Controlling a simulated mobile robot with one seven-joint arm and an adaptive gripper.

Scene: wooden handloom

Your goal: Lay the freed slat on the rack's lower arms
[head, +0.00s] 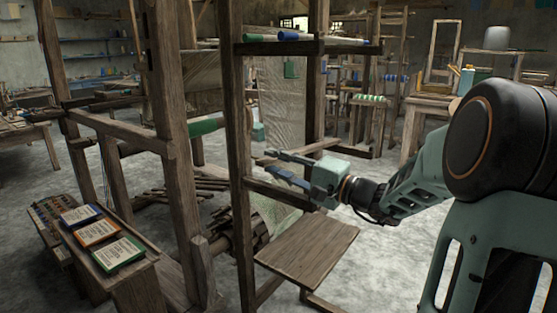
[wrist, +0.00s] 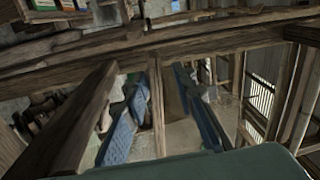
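My gripper (head: 283,168) is beside the upright wooden rack (head: 239,170), level with its lower part. Its two blue fingers point left and stand apart. In the wrist view the fingers (wrist: 160,125) are spread, with a narrow wooden bar (wrist: 157,105) seen between them and a gap on both sides. A lower arm (head: 283,193) of the rack runs just below the fingers. A second, similar bar (head: 318,146) shows behind the gripper. I cannot pick out the freed slat for certain among the wooden bars. I see nothing clamped in the gripper.
Blue-ended and green rolls (head: 290,37) lie on the rack's upper arm (head: 278,48). A wooden bench seat (head: 310,247) stands below the gripper. Loom posts (head: 170,150) rise at left, beside a low bench with coloured boxes (head: 118,252). Loose sticks (head: 185,188) lie on the floor.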

